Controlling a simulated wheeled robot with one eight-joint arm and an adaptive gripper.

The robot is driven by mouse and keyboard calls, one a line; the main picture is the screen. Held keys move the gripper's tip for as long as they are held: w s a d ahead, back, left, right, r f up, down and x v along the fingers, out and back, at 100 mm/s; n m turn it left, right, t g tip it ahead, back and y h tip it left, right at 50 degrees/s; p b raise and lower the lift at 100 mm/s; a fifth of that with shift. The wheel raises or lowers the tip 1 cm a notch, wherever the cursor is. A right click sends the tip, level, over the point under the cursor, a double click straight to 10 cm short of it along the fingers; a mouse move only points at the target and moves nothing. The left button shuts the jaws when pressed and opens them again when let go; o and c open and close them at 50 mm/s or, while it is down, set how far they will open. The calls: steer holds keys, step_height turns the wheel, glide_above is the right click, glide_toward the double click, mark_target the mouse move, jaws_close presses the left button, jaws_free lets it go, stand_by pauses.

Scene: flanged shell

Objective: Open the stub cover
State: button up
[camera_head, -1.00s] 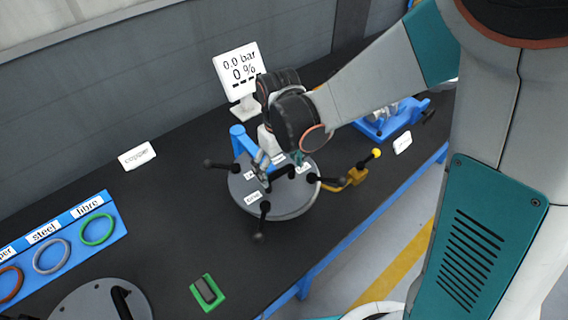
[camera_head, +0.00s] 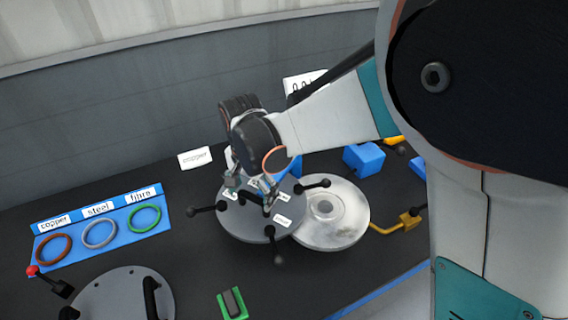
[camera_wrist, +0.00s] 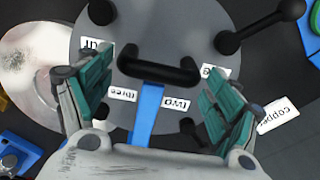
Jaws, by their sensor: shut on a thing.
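The stub cover (camera_head: 243,226) is a round grey disc with labels, black ball-ended arms around its rim and a black handle in the middle. It sits to the left of the round silver flange face (camera_head: 346,212), overlapping it in the head view. The flange face is largely uncovered. My gripper (camera_head: 252,194) is over the cover, shut on its handle. In the wrist view the teal fingers stand on either side of the black handle (camera_wrist: 160,68). The cover also shows in the wrist view (camera_wrist: 182,25), with the flange (camera_wrist: 28,62) at the left.
A blue rack (camera_head: 110,236) holds copper, steel and fibre rings at the left. A second grey disc with handles (camera_head: 120,296) and a green block (camera_head: 232,304) lie at the front. A yellow lever (camera_head: 392,228) stands right of the flange.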

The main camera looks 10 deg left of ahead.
steer(key=w+a+m, duration=0.1)
steer(key=a, duration=0.1)
steer(key=w+a+m, duration=0.1)
steer(key=a, duration=0.1)
steer(key=w+a+m, duration=0.1)
steer(key=w+a, duration=0.1)
steer(key=shift+a+m, duration=0.3)
steer(key=shift+a, duration=0.05)
steer(key=w+a+m, duration=0.4)
steer(key=w+a, duration=0.1)
steer(key=w, duration=0.1)
steer(key=shift+w+a+p, duration=0.2)
steer(key=shift+p, duration=0.1)
steer(key=o, duration=1.4)
steer(key=shift+w, duration=0.1)
steer(key=shift+o, duration=0.2)
step_height(320, 180, up, 12)
